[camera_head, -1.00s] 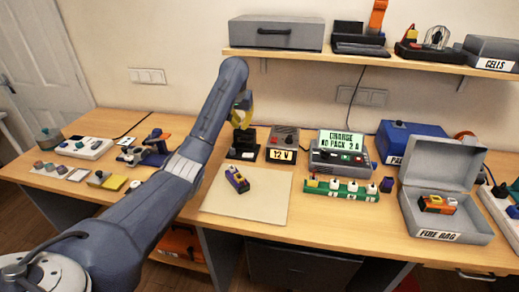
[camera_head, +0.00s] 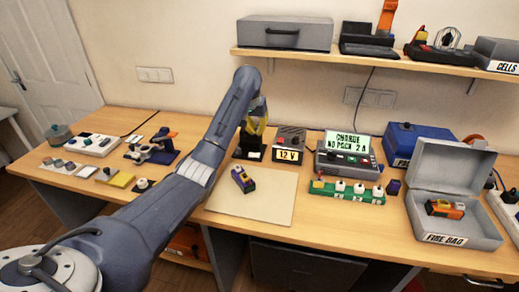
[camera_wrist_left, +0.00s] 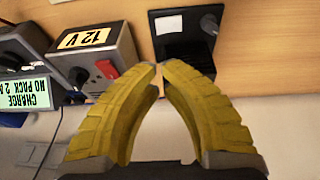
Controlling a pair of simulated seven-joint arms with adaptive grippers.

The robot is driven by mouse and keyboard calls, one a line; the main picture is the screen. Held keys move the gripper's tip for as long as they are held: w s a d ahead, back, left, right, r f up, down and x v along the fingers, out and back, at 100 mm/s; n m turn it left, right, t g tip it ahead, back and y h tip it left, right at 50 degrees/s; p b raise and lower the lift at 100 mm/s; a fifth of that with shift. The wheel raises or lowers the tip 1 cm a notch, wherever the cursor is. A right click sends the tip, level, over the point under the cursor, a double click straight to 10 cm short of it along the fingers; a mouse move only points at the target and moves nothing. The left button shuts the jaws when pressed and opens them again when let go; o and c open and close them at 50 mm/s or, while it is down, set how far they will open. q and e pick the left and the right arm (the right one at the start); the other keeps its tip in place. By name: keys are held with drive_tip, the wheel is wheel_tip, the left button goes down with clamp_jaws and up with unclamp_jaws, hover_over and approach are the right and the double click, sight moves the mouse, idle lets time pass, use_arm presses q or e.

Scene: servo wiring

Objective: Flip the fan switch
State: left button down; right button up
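My left gripper (camera_head: 256,122) shows two yellow fingers above and in front of a black stand (camera_head: 249,148) with a small white label. In the left wrist view the fingertips (camera_wrist_left: 158,68) come together with nothing visible between them. The black stand also shows there (camera_wrist_left: 185,32), just beyond the fingertips, with a small dark part at its right edge. I cannot read its label or tell whether it carries the fan switch. Left of it in that view is a grey 12 V box (camera_wrist_left: 92,52) with a black knob and red switch. My right gripper is not in view.
A charger (camera_head: 345,158) with a lit display stands right of the 12 V box. A purple and yellow pack (camera_head: 243,180) lies on a pale mat (camera_head: 270,207). A green strip (camera_head: 345,197) and an open grey fire bag box (camera_head: 450,225) are to the right. A shelf (camera_head: 370,58) hangs above.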

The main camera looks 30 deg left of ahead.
use_arm(q)
hover_over(261, 154)
drive_tip(key=s, duration=0.1)
drive_tip(key=f, duration=0.8)
drive_tip(key=shift+s+a, duration=0.1)
drive_tip(key=shift+a, duration=0.2)
drive_tip(key=shift+d+f, duration=0.2)
drive_tip(key=shift+f, duration=1.1)
drive_tip(key=shift+d+f+y, duration=0.25)
drive_tip(key=shift+f+y, duration=0.25)
drive_tip(key=shift+f, duration=0.1)
drive_tip(key=shift+r, duration=0.15)
drive_tip(key=shift+r, duration=0.65)
drive_tip(key=shift+w+r, duration=0.15)
drive_tip(key=shift+w, duration=0.05)
